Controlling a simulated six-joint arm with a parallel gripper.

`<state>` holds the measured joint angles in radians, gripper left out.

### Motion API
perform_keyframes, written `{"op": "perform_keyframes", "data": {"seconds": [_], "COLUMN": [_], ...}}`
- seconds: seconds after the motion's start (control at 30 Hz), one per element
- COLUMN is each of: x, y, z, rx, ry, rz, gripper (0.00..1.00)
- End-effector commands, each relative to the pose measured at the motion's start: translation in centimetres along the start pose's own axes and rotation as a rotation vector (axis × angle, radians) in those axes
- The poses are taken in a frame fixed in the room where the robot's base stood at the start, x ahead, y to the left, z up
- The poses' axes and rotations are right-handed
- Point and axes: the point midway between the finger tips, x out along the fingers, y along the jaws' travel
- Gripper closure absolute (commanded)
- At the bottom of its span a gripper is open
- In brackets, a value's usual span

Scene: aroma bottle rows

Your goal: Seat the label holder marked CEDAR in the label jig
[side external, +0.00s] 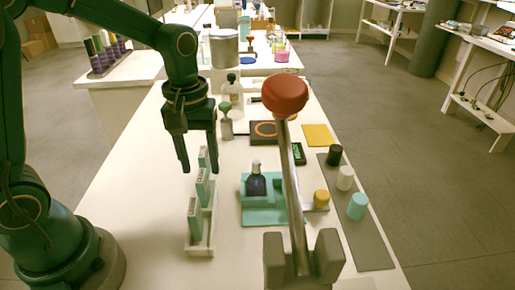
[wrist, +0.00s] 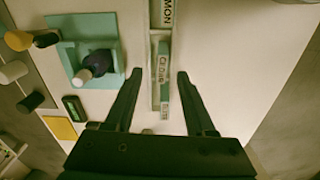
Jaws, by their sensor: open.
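Three green label holders stand in a row in a white rack (side external: 211,238). In the wrist view one label ends in MON (wrist: 167,14) and the middle holder (wrist: 162,68) seems to read CLOVE. The far holder's label (wrist: 164,113) is too small to read, so I cannot tell which is CEDAR. A teal fixture (side external: 286,212), possibly the label jig, stands right of the rack with a dark bottle (side external: 256,184) in it; it also shows in the wrist view (wrist: 60,30). My gripper (side external: 199,162) is open and empty above the rack's far part, its fingers (wrist: 158,75) on either side of the row.
A tall metal rod with a red knob (side external: 285,95) rises in front, hiding part of the fixture. Black, white and teal caps stand on a grey mat (side external: 364,248) at right. A yellow pad (side external: 318,135) and a green-topped bottle (side external: 226,125) are farther back. The table left of the rack is clear.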

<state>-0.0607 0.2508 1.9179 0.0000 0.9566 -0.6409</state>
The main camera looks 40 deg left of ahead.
Motion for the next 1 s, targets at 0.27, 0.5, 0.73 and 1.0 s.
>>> {"op": "perform_keyframes", "data": {"seconds": [0.27,0.5,0.73,1.0], "x": [2.9,5.2,5.5,5.5], "y": [-0.3,-0.3,-0.2,-0.2], "z": [0.3,0.2,0.2,0.2], "rx": [-0.001,0.000,0.000,0.000], "ry": [-0.019,-0.016,-0.013,-0.013], "rz": [-0.014,-0.012,-0.010,-0.010], "gripper": [0.45,0.45,0.45,1.00]}}
